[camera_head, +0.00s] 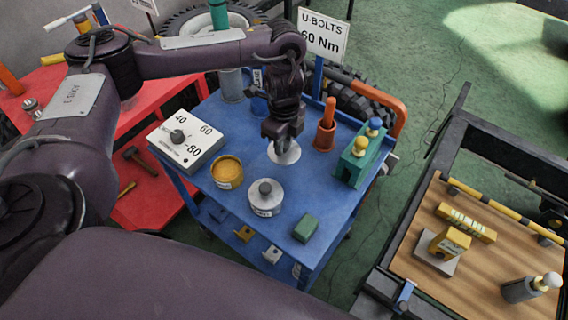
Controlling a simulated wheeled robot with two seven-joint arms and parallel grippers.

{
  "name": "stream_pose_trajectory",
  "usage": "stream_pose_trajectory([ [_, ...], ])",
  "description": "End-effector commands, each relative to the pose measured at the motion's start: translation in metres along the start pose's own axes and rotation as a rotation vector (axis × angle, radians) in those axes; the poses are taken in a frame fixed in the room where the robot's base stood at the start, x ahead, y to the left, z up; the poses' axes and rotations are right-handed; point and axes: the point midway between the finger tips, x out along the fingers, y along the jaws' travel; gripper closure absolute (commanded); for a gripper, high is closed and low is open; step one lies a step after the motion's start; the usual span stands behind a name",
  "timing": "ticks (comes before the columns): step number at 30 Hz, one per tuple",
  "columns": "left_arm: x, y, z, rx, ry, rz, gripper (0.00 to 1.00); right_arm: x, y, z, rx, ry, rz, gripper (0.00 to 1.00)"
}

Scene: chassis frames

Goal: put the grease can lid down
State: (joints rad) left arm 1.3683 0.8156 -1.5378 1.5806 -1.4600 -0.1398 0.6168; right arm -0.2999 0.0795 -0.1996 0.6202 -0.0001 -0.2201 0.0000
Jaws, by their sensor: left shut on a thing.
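The grease can lid (285,155) is a pale round disc at the blue cart's top, right under my left gripper (284,140). My left gripper points down and is shut on the lid; the fingertips partly cover it. I cannot tell whether the lid touches the cart top. The open grease can (227,172), with yellow-brown grease showing, stands to the left of the lid and a little nearer. My right gripper is not in view.
On the blue cart (335,200) stand a dial box (186,139), a grey knobbed can (265,198), a green block (306,228), a red-orange holder (325,128) and a green rack (357,160). A sign (323,36) rises behind. Bare cart top lies right of the lid.

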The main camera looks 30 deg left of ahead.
Motion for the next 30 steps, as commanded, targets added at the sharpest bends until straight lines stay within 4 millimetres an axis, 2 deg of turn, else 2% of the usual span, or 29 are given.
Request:
stream_pose_trajectory([
  [1,0.018,0.001,-0.001,-0.002,0.003,0.004,0.96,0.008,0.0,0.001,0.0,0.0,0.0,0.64],
  [3,0.029,0.001,-0.001,-0.001,0.002,0.003,0.96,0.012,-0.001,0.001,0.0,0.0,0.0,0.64],
  [10,0.047,0.0,-0.001,0.0,0.001,0.0,0.96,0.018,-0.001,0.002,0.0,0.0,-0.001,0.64],
  [15,0.074,0.0,-0.001,0.0,0.002,0.001,0.96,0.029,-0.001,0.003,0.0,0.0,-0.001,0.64],
  [18,0.08,0.0,-0.001,-0.001,0.001,0.0,0.96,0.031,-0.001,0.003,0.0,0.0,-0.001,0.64],
  [29,0.082,-0.001,-0.001,0.0,0.0,-0.001,0.96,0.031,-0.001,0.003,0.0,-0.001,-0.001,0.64],
  [30,0.083,-0.001,-0.001,0.0,0.0,-0.001,0.72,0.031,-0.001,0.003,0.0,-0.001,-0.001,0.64],
])
